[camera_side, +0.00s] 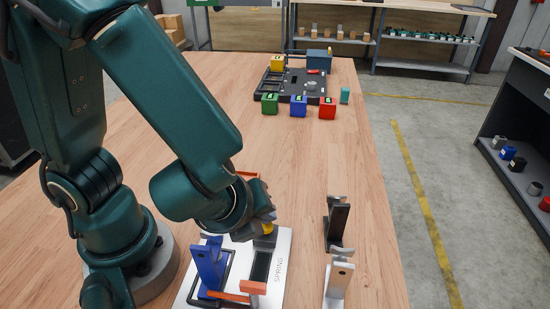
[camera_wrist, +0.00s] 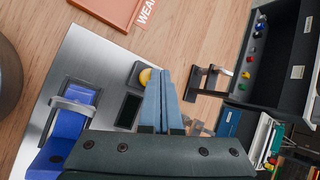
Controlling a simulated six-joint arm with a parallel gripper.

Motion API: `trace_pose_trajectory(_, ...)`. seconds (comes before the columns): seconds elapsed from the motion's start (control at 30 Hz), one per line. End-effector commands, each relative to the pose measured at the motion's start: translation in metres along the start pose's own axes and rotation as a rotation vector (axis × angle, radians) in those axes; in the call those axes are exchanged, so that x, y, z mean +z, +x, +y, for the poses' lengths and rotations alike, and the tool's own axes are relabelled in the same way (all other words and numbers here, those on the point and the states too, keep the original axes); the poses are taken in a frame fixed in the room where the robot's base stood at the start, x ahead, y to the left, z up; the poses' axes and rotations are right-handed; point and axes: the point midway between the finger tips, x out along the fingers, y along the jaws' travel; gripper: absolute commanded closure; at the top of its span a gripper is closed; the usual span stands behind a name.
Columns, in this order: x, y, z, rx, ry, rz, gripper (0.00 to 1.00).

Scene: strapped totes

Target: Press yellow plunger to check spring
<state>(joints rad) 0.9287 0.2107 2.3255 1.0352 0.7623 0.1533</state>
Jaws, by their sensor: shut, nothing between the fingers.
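The yellow plunger (camera_wrist: 145,77) sits on a dark square base on the silver plate marked SPRING (camera_side: 275,285). In the side view the yellow plunger (camera_side: 267,229) shows just under my gripper (camera_side: 268,217), partly hidden by it. In the wrist view my gripper (camera_wrist: 160,72) has its two blue-grey fingers together and empty. The fingertips appear right beside the plunger and cover its right edge. I cannot tell whether they touch it. A dark rectangular window (camera_wrist: 128,110) lies beside the plunger on the plate.
A blue upright bracket (camera_side: 209,264) and an orange bar (camera_side: 252,287) stand on the plate's near part. Green, blue and red cubes (camera_side: 299,106) sit far back. The middle tabletop is clear.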

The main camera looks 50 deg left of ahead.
Motion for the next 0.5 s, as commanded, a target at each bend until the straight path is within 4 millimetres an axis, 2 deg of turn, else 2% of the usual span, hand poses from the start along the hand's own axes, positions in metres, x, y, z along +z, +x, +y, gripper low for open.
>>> trace_pose_trajectory(0.5, -0.0030, 0.0048, 0.0028, 0.000, 0.002, 0.001, 1.00)
